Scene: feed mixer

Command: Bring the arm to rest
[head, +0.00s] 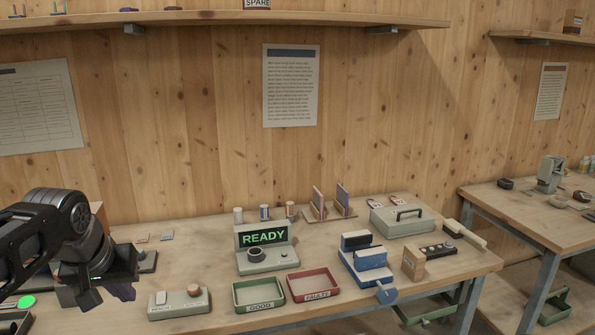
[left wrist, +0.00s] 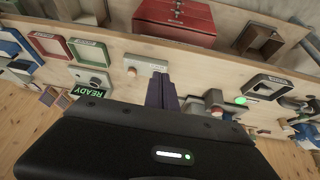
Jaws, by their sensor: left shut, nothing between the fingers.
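My left arm comes in from the left of the head view. Its gripper (head: 108,291) hangs over the left end of the workbench, pointing down. In the left wrist view the two dark fingers (left wrist: 160,92) are together, with nothing between them. The gripper is apart from the grey box with a round knob (head: 180,303) to its right. My right gripper is in neither view.
The bench holds a console reading READY (head: 263,246), a green GOOD tray (head: 237,304), a red FAULTY tray (head: 291,291), a blue fixture (head: 366,264) and a grey case (head: 402,222). A red chest (left wrist: 174,22) shows in the left wrist view. A shelf (head: 215,18) runs above.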

